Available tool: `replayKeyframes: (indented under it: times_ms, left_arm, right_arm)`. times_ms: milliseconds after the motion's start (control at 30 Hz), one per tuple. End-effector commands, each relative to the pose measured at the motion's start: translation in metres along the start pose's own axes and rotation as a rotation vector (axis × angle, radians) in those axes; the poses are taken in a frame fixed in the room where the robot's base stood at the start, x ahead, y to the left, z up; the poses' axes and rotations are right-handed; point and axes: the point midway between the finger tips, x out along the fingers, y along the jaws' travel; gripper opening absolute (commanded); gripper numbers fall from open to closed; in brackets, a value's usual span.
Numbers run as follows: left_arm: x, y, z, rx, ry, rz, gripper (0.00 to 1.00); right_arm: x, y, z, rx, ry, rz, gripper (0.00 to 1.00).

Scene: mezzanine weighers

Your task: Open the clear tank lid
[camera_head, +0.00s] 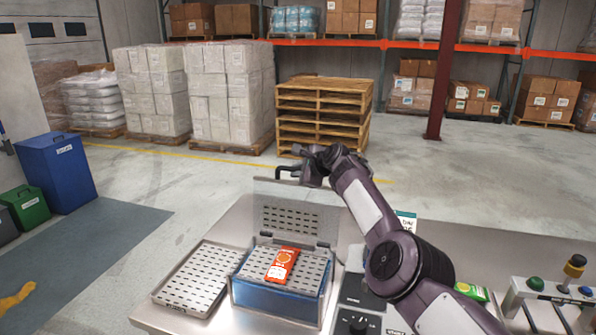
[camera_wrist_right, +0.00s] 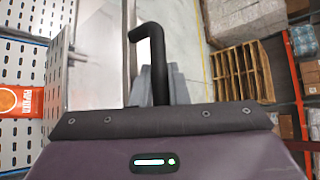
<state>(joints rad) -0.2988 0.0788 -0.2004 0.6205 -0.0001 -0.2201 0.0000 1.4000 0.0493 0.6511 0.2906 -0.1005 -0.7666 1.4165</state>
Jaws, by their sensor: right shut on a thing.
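The clear tank lid (camera_head: 300,199) stands raised, roughly upright, along the back of the blue tank (camera_head: 275,301). It shows as a pale see-through sheet in the wrist view (camera_wrist_right: 95,62). My right gripper (camera_head: 303,172) is at the lid's upper edge, shut on a dark bent bar that looks like the lid's handle; the wrist view also shows this dark bar (camera_wrist_right: 157,62). A slotted metal tray (camera_head: 313,268) with an orange packet (camera_head: 282,265) sits on the tank top. My left gripper is out of view.
A second slotted tray (camera_head: 196,277) lies on the bench left of the tank. A black unit with a dial (camera_head: 358,322) and a panel with buttons (camera_head: 560,290) are to the right. Pallets (camera_head: 322,115) stand on the floor well behind.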

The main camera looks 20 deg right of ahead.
Motion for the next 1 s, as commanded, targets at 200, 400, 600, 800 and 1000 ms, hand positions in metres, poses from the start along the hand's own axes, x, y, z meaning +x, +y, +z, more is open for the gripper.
replayKeyframes:
  times_ms: [200, 400, 600, 800, 1000]
  left_arm:
    - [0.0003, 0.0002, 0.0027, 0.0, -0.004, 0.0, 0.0]
    - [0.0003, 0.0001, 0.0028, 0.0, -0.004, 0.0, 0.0]
    - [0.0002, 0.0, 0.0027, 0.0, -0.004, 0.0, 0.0]
    - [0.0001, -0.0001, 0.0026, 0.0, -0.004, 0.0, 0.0]
    - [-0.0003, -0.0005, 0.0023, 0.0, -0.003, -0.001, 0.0]
  right_arm:
    - [0.0018, 0.0047, -0.0032, 0.004, 0.005, 0.009, 0.0]
    - [0.0014, 0.0039, -0.0026, 0.003, 0.004, 0.007, 0.36]
    - [0.0015, 0.0039, -0.0023, 0.003, 0.003, 0.008, 0.36]
    - [0.0001, 0.003, -0.0021, 0.002, 0.003, 0.006, 0.36]
    - [-0.0079, 0.0018, -0.0022, 0.001, 0.003, 0.004, 0.36]
